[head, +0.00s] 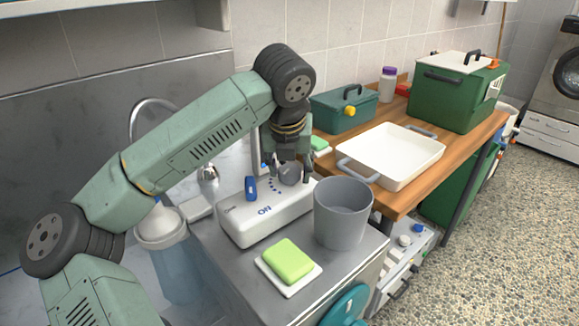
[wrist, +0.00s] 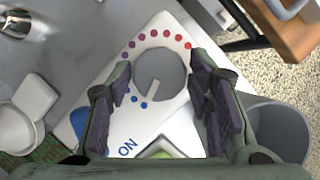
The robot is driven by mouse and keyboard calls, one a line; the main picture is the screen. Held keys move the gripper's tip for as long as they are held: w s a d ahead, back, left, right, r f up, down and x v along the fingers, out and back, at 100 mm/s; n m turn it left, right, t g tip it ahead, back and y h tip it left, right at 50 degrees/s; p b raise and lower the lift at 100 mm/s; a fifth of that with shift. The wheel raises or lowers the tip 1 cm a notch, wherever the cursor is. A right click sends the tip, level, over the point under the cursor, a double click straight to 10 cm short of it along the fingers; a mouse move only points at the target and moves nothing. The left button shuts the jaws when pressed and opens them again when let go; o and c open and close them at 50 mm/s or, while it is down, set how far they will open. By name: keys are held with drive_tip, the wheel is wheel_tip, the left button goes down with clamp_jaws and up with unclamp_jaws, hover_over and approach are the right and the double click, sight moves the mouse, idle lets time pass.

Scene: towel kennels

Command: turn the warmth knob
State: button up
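The warmth knob (wrist: 158,76) is a round grey dial with a pale pointer bar on a white control box (head: 240,220). In the wrist view, blue dots sit at its lower left and purple to red dots arc over its top. The pointer bar points down and left, near the blue dots. In the head view the knob (head: 290,174) is right under my gripper (head: 284,172). In the wrist view my gripper (wrist: 168,92) is open, with one finger on each side of the knob; I cannot tell whether they touch it. A blue switch (head: 251,188) sits near the "ON" label.
A grey bucket (head: 342,212) stands close on the right of the box. A green sponge (head: 288,259) lies on a white dish in front. A white tray (head: 390,152), a green toolbox (head: 343,108) and a green cooler (head: 460,90) stand on the wooden table.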

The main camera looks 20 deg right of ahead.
drive_tip(key=c, duration=0.7)
drive_tip(key=shift+a+m+b, duration=0.1)
drive_tip(key=shift+m+b, duration=0.3)
drive_tip(key=shift+w+f+m+g+h+b, duration=0.1)
drive_tip(key=shift+m+g+h+b, duration=0.25)
drive_tip(key=shift+m+b, duration=0.5)
drive_tip(key=m+g+h, duration=0.1)
drive_tip(key=m, duration=0.5)
drive_tip(key=m+g, duration=0.1)
drive_tip(key=m, duration=0.1)
drive_tip(key=m+g+h+p, duration=0.1)
drive_tip(key=m, duration=0.1)
drive_tip(key=shift+w+r+g, duration=0.2)
drive_tip(key=shift+r+g, duration=0.05)
drive_tip(key=m+g+p, duration=0.1)
drive_tip(key=m, duration=0.1)
drive_tip(key=m+p, duration=0.1)
drive_tip(key=m, duration=0.2)
drive_tip(key=shift+w+g+y, duration=0.1)
drive_tip(key=shift+g+y, duration=0.15)
drive_tip(key=shift+g, duration=0.15)
drive_tip(key=shift+f+m, duration=0.15)
drive_tip(key=shift+m, duration=0.1)
